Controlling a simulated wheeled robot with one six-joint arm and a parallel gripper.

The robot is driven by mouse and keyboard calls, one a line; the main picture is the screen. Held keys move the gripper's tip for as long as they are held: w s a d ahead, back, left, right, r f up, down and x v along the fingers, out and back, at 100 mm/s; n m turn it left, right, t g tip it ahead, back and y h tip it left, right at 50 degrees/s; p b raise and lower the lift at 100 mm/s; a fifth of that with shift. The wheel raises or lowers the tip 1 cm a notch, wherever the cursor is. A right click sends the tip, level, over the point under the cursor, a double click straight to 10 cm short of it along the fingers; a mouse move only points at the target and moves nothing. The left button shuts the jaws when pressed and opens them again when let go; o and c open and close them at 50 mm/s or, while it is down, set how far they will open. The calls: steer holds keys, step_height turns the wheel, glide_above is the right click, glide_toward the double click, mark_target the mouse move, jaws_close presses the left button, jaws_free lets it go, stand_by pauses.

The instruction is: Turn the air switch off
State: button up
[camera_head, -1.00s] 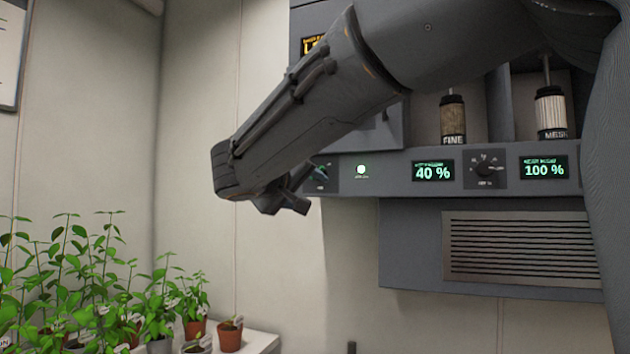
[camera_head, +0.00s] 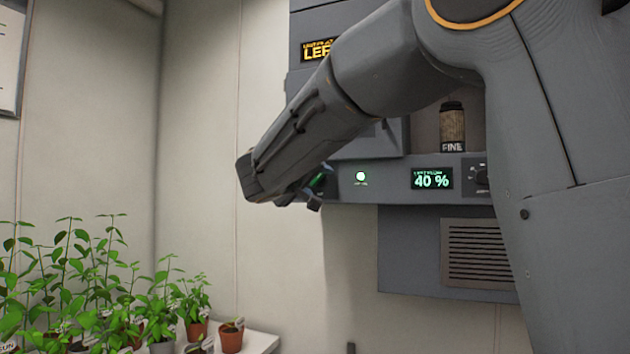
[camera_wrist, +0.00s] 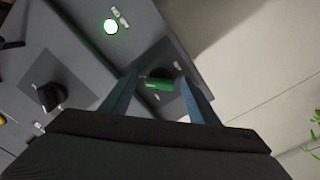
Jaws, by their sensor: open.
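The air switch (camera_wrist: 158,82) is a dark knob with a green lit face on a dark square plate, on the grey control panel. In the wrist view it lies between the two fingers of my gripper (camera_wrist: 160,92), which are open on either side of it; I cannot tell whether they touch it. In the head view my gripper (camera_head: 312,192) is at the panel's left end, and a bit of the green switch (camera_head: 318,182) shows behind it. My arm hides most of the switch there.
A lit green-white indicator (camera_head: 361,177) sits right of the switch, beside a 40 % display (camera_head: 432,178). Another black knob (camera_wrist: 50,96) is on the panel. A vent (camera_head: 480,253) is below. Potted plants (camera_head: 110,290) stand on a white bench at lower left.

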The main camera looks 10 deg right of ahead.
steer(key=c, duration=1)
steer(key=shift+c, duration=0.2)
